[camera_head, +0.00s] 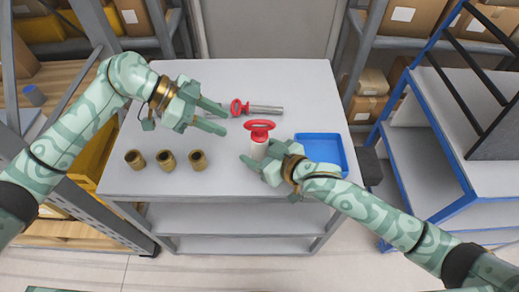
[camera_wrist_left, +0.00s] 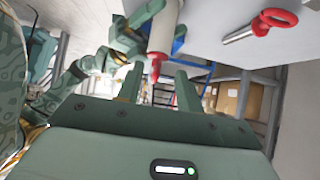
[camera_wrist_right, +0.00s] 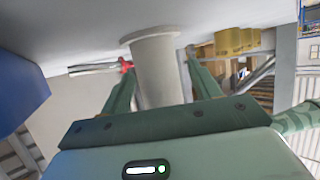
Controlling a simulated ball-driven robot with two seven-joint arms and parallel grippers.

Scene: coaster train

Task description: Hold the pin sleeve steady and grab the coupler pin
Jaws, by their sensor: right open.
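The white pin sleeve (camera_head: 259,150) stands upright on the grey table. A coupler pin with a red ring handle (camera_head: 260,126) sits in its top; the red end also shows in the left wrist view (camera_wrist_left: 155,72). My right gripper (camera_head: 261,157) is open, with its fingers on either side of the sleeve. In the right wrist view the sleeve (camera_wrist_right: 160,75) stands between the fingers, with gaps visible. My left gripper (camera_head: 224,118) is open and empty, left of the red handle and pointing at it. The pin's shaft inside the sleeve is hidden.
Another pin with a red ring and metal shaft (camera_head: 265,109) lies behind the sleeve. Three brass bushings (camera_head: 166,160) stand at the table's left. A blue tray (camera_head: 343,153) lies at right, partly behind my right arm. The table's back is clear.

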